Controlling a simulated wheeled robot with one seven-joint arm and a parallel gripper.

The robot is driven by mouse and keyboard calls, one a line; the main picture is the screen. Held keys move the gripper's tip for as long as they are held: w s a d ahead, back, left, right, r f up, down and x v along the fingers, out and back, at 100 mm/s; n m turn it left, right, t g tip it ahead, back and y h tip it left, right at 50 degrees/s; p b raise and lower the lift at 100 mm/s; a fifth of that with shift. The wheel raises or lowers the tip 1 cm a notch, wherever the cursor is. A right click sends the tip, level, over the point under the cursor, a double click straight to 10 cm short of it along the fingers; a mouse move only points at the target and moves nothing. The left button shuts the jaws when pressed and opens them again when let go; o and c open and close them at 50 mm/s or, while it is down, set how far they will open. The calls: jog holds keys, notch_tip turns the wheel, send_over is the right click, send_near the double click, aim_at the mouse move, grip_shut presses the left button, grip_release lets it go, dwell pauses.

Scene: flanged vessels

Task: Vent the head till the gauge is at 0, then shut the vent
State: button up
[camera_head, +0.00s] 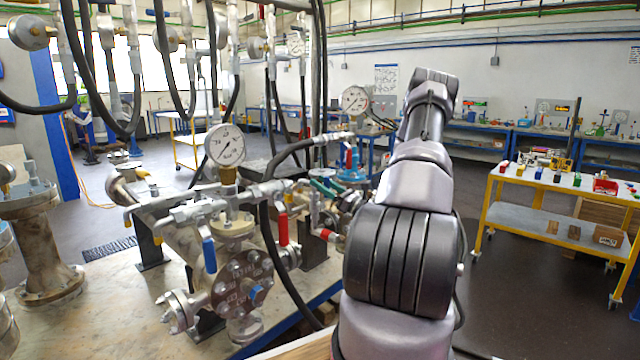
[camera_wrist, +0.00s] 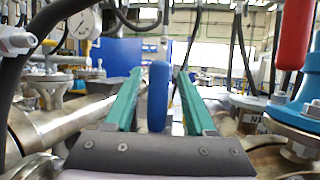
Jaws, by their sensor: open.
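In the wrist view, an upright blue handle (camera_wrist: 158,97) stands between the two green fingers of my gripper (camera_wrist: 158,76). The fingers are spread, one on each side, with gaps visible; I cannot tell how deep the handle sits. A white-dial gauge (camera_head: 225,145) stands on the near flanged vessel (camera_head: 243,284), and a second gauge (camera_head: 355,99) is farther back. A gauge (camera_wrist: 82,23) also shows at upper left in the wrist view. The dials are too small to read surely.
The near vessel carries a blue lever (camera_head: 209,255) and a red lever (camera_head: 282,228). In the wrist view, a red handle (camera_wrist: 294,34) and blue flange (camera_wrist: 300,112) are close at right. Black hoses (camera_head: 273,262) hang around the vessels. A yellow-framed cart (camera_head: 548,217) stands at right.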

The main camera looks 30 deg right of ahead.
jog(key=v, duration=1)
